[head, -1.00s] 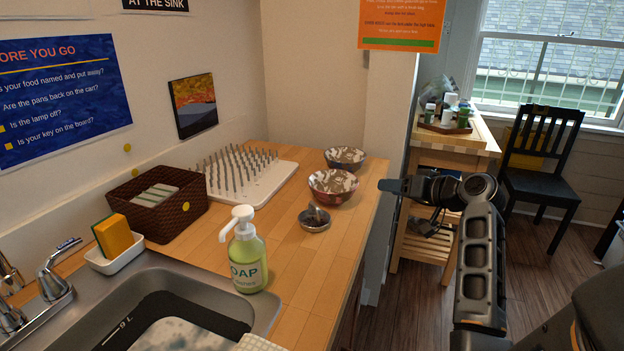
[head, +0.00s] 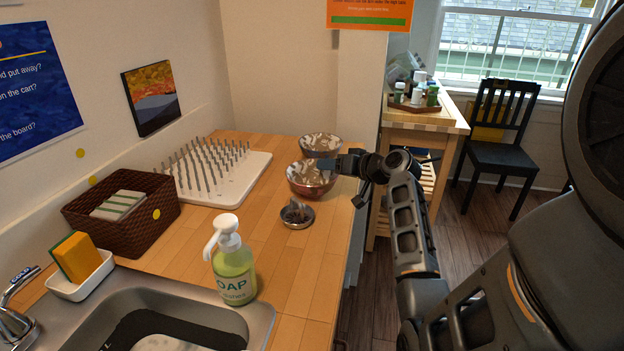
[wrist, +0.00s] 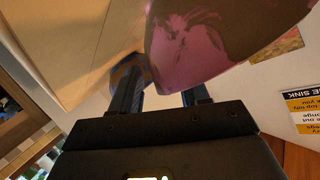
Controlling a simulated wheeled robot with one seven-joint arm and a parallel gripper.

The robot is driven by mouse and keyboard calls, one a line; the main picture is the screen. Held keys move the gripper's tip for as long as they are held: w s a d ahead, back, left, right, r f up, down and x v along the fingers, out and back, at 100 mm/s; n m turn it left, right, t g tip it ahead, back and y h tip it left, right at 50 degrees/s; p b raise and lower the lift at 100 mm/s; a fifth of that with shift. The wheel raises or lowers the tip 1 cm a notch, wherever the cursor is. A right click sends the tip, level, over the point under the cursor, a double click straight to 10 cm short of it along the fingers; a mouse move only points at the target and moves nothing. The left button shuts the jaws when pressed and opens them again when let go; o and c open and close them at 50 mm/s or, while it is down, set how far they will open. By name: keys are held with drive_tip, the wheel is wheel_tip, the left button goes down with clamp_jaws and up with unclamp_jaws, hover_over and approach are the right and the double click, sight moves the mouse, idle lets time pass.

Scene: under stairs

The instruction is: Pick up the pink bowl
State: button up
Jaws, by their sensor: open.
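The pink bowl (head: 308,187) stands upright on the wooden counter, with a patterned inside. My gripper (head: 330,163) is at its right rim in the head view. In the wrist view the bowl's pink side (wrist: 195,50) looms large just beyond the fingers, and its lower end reaches toward the gap between them. My gripper (wrist: 165,95) is open there. I cannot tell whether either finger touches the bowl. The far part of the bowl's right rim is partly hidden by my gripper.
A darker, bluish bowl (head: 321,146) stands right behind the pink one. A white peg rack (head: 232,182) lies to the left. The counter's right edge is close to the bowls.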

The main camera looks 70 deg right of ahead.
drive_tip(key=shift+w, duration=0.15)
clamp_jaws()
idle(0.4)
